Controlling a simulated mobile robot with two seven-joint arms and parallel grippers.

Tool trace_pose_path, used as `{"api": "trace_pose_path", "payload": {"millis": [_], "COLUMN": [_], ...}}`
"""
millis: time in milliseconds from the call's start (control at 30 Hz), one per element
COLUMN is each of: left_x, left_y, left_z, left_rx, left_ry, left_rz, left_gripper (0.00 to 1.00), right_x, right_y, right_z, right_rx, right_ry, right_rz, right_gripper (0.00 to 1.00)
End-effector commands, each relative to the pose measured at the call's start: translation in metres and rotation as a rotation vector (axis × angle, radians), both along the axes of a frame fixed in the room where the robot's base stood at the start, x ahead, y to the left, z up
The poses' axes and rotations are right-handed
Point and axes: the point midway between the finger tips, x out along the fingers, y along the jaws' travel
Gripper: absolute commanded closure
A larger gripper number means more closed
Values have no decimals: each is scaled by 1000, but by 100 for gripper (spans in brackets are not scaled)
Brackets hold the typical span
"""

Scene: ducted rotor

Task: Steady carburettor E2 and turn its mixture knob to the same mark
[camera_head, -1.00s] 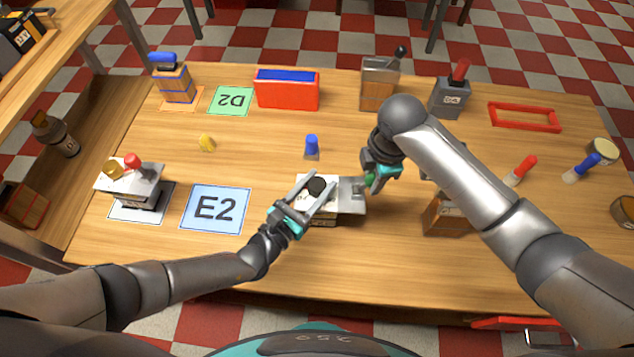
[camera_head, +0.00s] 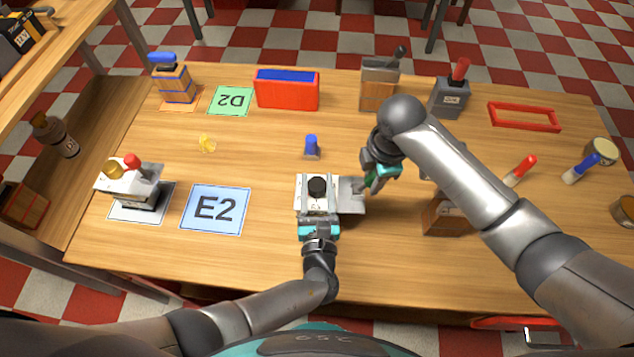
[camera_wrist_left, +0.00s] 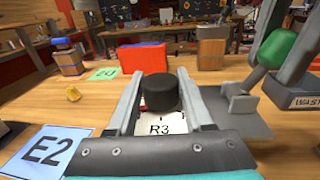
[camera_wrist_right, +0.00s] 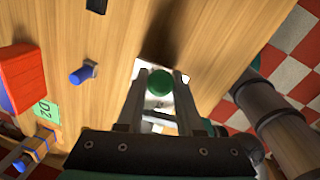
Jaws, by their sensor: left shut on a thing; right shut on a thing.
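A white box marked R3 (camera_wrist_left: 172,124) carries a round black knob (camera_head: 317,186) and has a grey metal plate (camera_head: 352,196) on its right side. My left gripper (camera_head: 317,190) points straight away from me, with its fingers closed on either side of the black knob. A green knob on a lever (camera_wrist_left: 278,46) rises by the plate. My right gripper (camera_wrist_right: 160,84) is shut on this green knob, which is partly hidden in the head view. A mat marked E2 (camera_head: 216,208) lies bare to the left. Any marks around the black knob are unreadable.
A blue-topped peg (camera_head: 311,145) stands just behind the box. A wooden block (camera_head: 447,217) stands close to the right, partly behind my right arm. A device with yellow and red knobs (camera_head: 137,180) stands at the left. A red-blue box (camera_head: 287,90) is behind.

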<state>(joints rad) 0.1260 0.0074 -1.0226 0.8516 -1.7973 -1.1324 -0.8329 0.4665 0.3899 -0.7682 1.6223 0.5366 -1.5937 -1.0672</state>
Motion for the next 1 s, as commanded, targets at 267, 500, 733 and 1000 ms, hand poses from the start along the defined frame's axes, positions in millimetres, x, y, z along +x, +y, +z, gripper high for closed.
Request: {"api": "trace_pose_path", "payload": {"millis": [267,500,733,1000], "left_x": [1,1,1,-1], "left_y": [0,0,0,0], "left_z": [1,2,1,0], "left_rx": [0,-1,0,1], "left_ry": [-3,-4,-2,-1], "left_rz": [17,16,15,14], "left_gripper": [100,47,21,19], "right_x": [-1,-1,-1,-1], "right_y": [0,0,0,0], "right_z": [0,-1,0,0], "right_rx": [0,0,-1,-1], "right_ry": [3,3,3,2], "right_rz": [2,2,1,1], "right_gripper": [100,100,100,100]}}
